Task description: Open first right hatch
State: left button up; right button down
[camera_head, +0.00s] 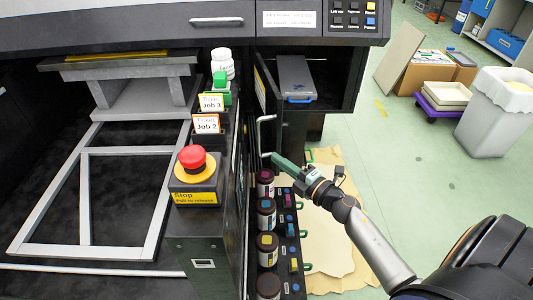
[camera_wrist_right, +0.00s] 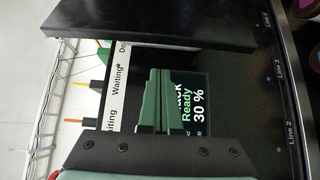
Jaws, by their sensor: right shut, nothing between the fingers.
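The hatch door (camera_head: 267,92) under the control panel stands swung out at the left of its compartment. A light bar handle (camera_head: 260,133) shows on it. Inside the open compartment is a grey box (camera_head: 296,76) with a blue front edge. My right gripper (camera_head: 270,157) is green, shut and empty, with its tip close to the lower end of the handle; I cannot tell whether they touch. In the right wrist view its fingers (camera_wrist_right: 157,102) lie together before a dark screen reading "Ready 30 %". My left gripper is not in view.
Several ink bottles (camera_head: 266,246) stand in a row below the gripper. A red stop button (camera_head: 194,160) and job ticket cards (camera_head: 207,124) are to the left. A grey bin (camera_head: 487,115) and a purple trolley (camera_head: 444,106) stand on the open green floor at right.

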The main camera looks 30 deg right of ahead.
aim_at(258, 145)
jog(key=w, duration=0.3)
jog(key=w+a, duration=0.1)
jog(key=w, duration=0.4)
jog(key=shift+w+a+b, duration=0.3)
jog(key=shift+w+b, duration=0.05)
jog(key=shift+w, duration=0.05)
